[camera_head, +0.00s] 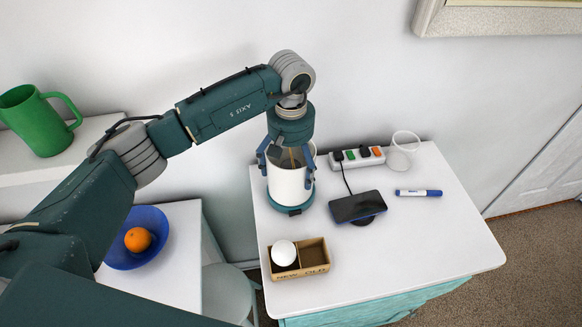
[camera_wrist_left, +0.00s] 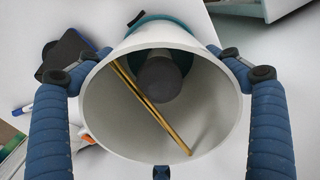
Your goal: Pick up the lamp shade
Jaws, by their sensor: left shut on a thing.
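The white lamp shade (camera_head: 286,187) is an upright, open-topped cylinder around the lamp on the white table. The teal lamp base (camera_head: 292,211) shows just beneath it. My left gripper (camera_head: 288,165) points down over it and is shut on the shade, fingers on opposite outer sides. In the left wrist view the shade (camera_wrist_left: 110,115) fills the space between the fingers. A dark grey rounded bulb or socket (camera_wrist_left: 160,78) and a brass bar (camera_wrist_left: 150,105) show inside it. I cannot tell whether the shade is clear of the base. My right gripper is not in view.
A divided cardboard box (camera_head: 315,268) holds a white bulb (camera_head: 284,253) in its left compartment. A phone (camera_head: 358,206), power strip (camera_head: 357,158) and blue marker (camera_head: 419,193) lie right of the lamp. The table's front right is clear. A blue bowl (camera_head: 152,218) holds an orange (camera_head: 138,239).

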